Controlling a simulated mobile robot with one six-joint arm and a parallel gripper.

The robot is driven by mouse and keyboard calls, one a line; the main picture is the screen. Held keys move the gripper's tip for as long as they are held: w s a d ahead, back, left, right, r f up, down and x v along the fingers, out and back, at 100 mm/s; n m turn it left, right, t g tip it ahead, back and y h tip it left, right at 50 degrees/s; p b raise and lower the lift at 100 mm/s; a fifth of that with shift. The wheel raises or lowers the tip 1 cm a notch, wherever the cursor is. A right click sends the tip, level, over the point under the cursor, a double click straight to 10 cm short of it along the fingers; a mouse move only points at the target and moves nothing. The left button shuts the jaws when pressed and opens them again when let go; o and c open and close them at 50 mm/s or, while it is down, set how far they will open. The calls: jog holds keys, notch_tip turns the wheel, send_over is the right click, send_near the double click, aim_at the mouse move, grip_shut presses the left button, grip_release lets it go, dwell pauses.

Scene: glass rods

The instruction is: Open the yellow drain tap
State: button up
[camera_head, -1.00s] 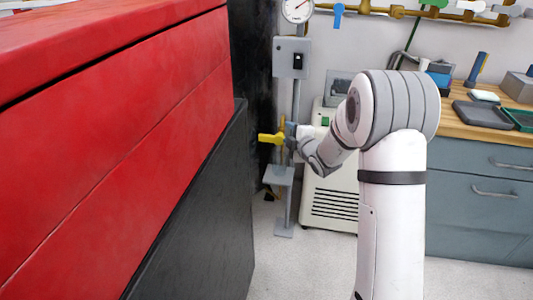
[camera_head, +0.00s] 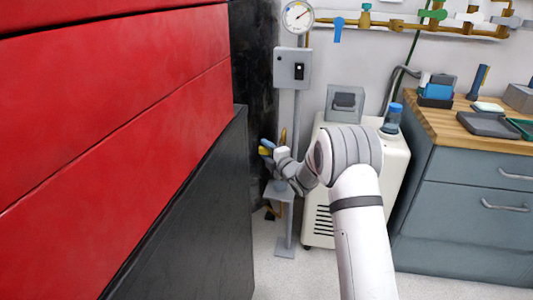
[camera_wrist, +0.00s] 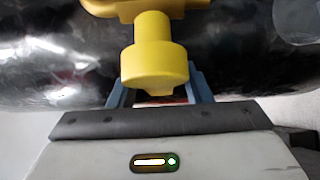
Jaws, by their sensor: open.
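The yellow drain tap (camera_wrist: 155,62) fills the upper middle of the wrist view, with a thick round knob on a short stem below a wider yellow body. In the head view only a small yellow part (camera_head: 264,151) shows beside my gripper (camera_head: 269,146); the rest is hidden by the gripper and wrist. In the wrist view my gripper (camera_wrist: 160,94) is open, with one blue finger on each side of the knob. The knob covers much of the space between the fingers. I cannot tell whether either finger touches it.
A shiny dark cylinder (camera_wrist: 50,60) lies behind the tap. A red and black cabinet (camera_head: 130,110) stands close on the left. A grey post with a switch box (camera_head: 292,68) rises by the tap. A cream machine (camera_head: 390,165) and a grey cabinet (camera_head: 470,220) stand to the right.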

jog(key=shift+c, duration=0.5)
grip_shut()
